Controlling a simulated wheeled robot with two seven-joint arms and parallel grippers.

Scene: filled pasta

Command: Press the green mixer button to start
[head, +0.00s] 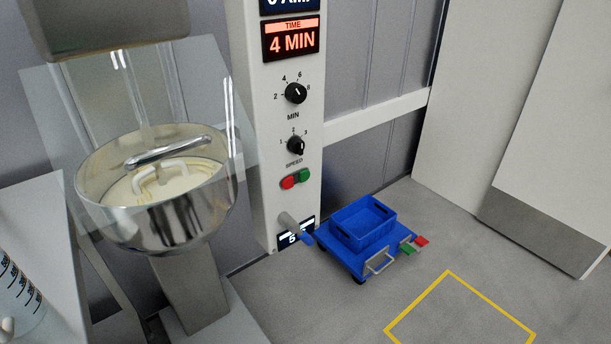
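The green button (305,175) sits low on the white control column (262,150), just right of a red button (288,182). Both are below the speed dial (295,145) and the minute dial (296,93). An orange-red display (291,40) reads TIME 4 MIN. The steel mixer bowl (175,222) stands left of the column, with pale dough or batter (180,183) and a mixing tool inside, behind a clear guard. Neither of my grippers shows in this view, and nothing covers the green button.
A grey lever with a blue tip (295,227) sticks out below the buttons, partly hiding a small display. A blue crate (362,225) on a blue trolley stands right of the column. A yellow floor outline (430,290) is empty. A measuring jug (20,300) stands lower left.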

